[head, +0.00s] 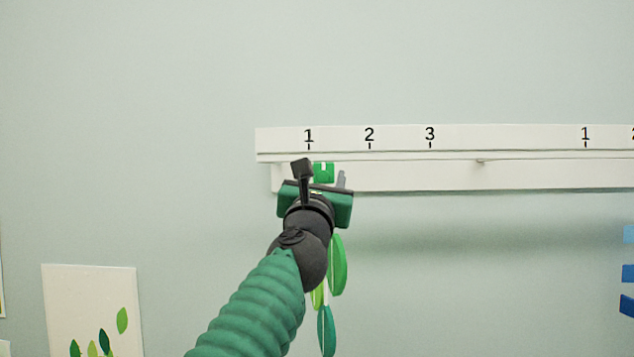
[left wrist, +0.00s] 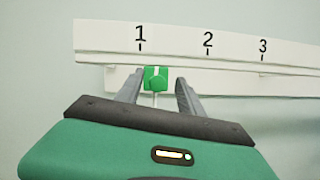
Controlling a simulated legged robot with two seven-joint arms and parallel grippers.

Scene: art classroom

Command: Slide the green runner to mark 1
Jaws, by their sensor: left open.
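The green runner (head: 323,172) with a white line sits on the white rail (head: 380,142), a little right of the left-hand mark 1 (head: 309,137). In the left wrist view the runner (left wrist: 156,72) is also slightly right of mark 1 (left wrist: 140,38). Green leaf shapes (head: 338,265) hang below it, partly hidden by my arm. My left gripper (head: 322,174) is open, with one finger on each side of the runner; the left wrist view shows gaps beside it between the fingers (left wrist: 157,85). My right gripper is not in view.
Marks 2 (head: 369,137) and 3 (head: 430,136) follow to the right, then a small peg (head: 481,161) and another mark 1 (head: 585,137). Blue shapes (head: 628,272) hang at the right edge. A leaf picture (head: 85,285) is on the wall at lower left.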

